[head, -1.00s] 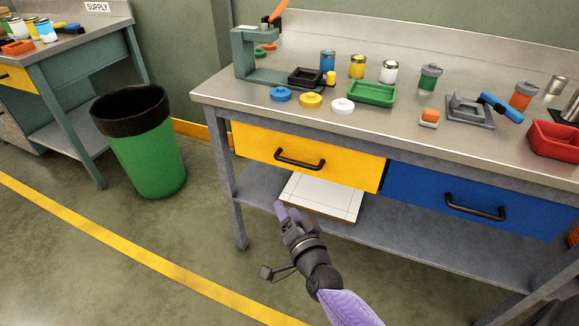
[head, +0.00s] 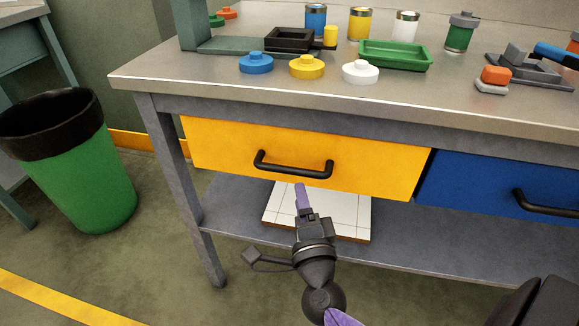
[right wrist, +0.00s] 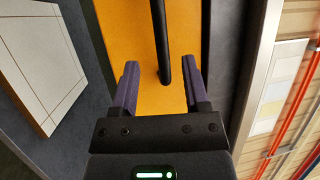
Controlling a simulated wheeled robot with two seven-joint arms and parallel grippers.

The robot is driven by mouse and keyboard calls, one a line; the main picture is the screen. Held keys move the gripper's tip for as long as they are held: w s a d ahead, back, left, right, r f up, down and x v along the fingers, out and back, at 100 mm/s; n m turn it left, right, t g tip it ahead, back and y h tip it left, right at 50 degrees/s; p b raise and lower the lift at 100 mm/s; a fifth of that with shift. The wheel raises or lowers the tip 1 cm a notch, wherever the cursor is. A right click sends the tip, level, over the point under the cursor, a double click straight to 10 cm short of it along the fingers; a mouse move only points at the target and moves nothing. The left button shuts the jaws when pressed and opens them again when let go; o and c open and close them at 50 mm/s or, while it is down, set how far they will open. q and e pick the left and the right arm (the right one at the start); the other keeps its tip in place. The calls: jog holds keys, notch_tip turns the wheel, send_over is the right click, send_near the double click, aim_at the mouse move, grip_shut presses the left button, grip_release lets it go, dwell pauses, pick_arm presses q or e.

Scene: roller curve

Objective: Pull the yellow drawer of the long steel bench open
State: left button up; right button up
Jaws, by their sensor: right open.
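The yellow drawer (head: 220,150) is shut under the left part of the long steel bench (head: 140,82). Its black bar handle (head: 293,172) runs across its front. My right gripper (head: 302,190) is just below and in front of the handle in the head view. In the right wrist view the right gripper (right wrist: 158,85) is open, with a purple finger on each side of the handle's line (right wrist: 162,50). The handle's end shows between the fingertips, and a gap to each finger remains visible. My left gripper is not in view.
A blue drawer (head: 465,185) with a black handle is to the right. A white tiled board (head: 350,215) lies on the lower shelf (head: 410,248). A green bin (head: 85,175) stands left of the bench. Discs, cans and a green tray (head: 395,56) are on top.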

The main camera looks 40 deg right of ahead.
aim_at(294, 171)
jog(key=x, duration=0.7)
jog(key=shift+w, duration=0.1)
grip_shut()
dwell(0.7)
dwell(0.4)
